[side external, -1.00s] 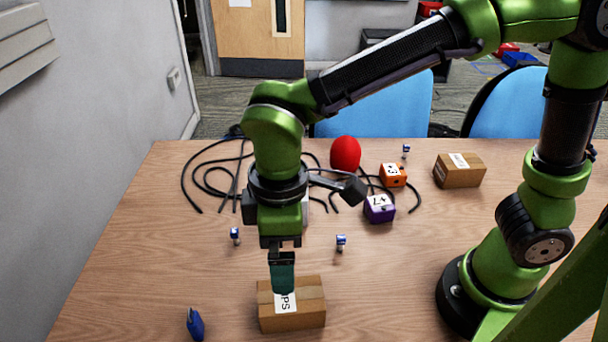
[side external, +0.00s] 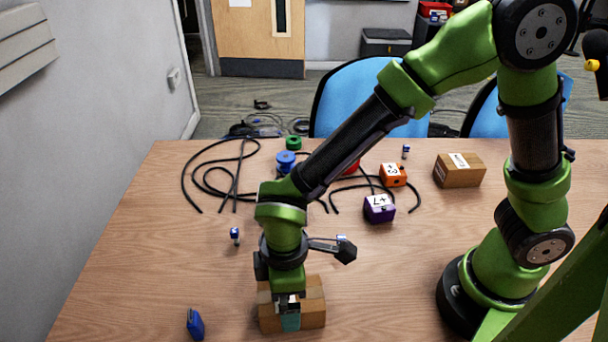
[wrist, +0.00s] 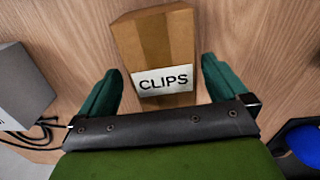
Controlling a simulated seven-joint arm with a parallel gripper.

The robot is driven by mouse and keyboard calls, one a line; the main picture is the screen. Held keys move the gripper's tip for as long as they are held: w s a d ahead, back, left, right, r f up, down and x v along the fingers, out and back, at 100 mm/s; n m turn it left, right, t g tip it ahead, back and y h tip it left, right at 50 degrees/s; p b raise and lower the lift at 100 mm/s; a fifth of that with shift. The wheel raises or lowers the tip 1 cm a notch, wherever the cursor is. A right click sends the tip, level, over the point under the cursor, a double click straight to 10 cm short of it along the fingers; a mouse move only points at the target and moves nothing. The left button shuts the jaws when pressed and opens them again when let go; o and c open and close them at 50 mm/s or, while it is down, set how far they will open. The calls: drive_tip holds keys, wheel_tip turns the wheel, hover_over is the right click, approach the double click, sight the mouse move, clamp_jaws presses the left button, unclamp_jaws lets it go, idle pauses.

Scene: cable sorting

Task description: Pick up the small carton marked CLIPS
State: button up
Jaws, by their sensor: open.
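The small carton marked CLIPS (wrist: 155,45) is brown cardboard with a tape strip and a white label, and it lies on the wooden table. In the side external view the carton (side external: 313,303) is at the front, partly hidden behind my gripper (side external: 289,318). In the wrist view my gripper (wrist: 158,85) is open, with one teal finger on each side of the carton's labelled end. I see gaps between the fingers and the carton in that view. I cannot tell how far down the fingers reach.
Another carton (side external: 460,170) stands at the back right. A purple block (side external: 379,208) and an orange block (side external: 393,175) lie near black cables (side external: 212,180). A blue object (side external: 195,324) lies left of the CLIPS carton. A grey box (wrist: 22,85) shows in the wrist view.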

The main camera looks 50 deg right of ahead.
drive_tip(key=shift+s+d+f, duration=0.1)
drive_tip(key=shift+s+f, duration=0.05)
drive_tip(key=shift+f, duration=0.85)
drive_tip(key=shift+s+f, duration=0.1)
drive_tip(key=shift+f, duration=0.85)
drive_tip(key=c, duration=1.1)
